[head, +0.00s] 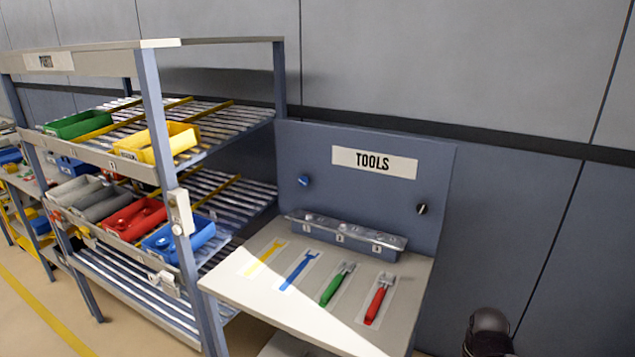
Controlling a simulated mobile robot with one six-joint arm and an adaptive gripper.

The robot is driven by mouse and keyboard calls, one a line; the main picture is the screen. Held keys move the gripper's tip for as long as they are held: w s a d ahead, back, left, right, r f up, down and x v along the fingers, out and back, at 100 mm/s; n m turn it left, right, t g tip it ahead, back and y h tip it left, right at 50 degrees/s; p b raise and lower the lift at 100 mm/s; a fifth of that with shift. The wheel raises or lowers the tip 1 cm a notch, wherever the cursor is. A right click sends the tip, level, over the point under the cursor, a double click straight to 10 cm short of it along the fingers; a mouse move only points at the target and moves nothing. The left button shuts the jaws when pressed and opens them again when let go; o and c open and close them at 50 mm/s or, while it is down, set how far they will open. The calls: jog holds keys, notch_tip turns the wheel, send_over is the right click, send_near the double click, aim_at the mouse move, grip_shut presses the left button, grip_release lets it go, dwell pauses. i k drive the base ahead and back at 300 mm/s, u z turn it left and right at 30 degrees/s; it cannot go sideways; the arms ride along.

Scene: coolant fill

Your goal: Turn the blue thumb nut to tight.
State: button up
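A small round blue knob (304,181) sits on the left of the upright blue-grey tool board. It is the only blue knob-like part I can make out, and I cannot tell whether it is the thumb nut or how tight it is. A black knob (421,208) with a light mark sits on the right of the same board.
Below the TOOLS sign (374,161), a bench (335,328) holds a yellow tool (263,257), a blue tool (297,270), and green-handled (336,284) and red-handled tools (378,299). A grey tray (345,235) stands behind them. A bin rack (155,115) stands left.

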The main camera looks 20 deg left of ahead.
aim_at(303, 181)
jog(key=z, duration=0.2)
jog(key=k, duration=1.4)
jog(key=u, duration=0.55)
jog(key=i, duration=1)
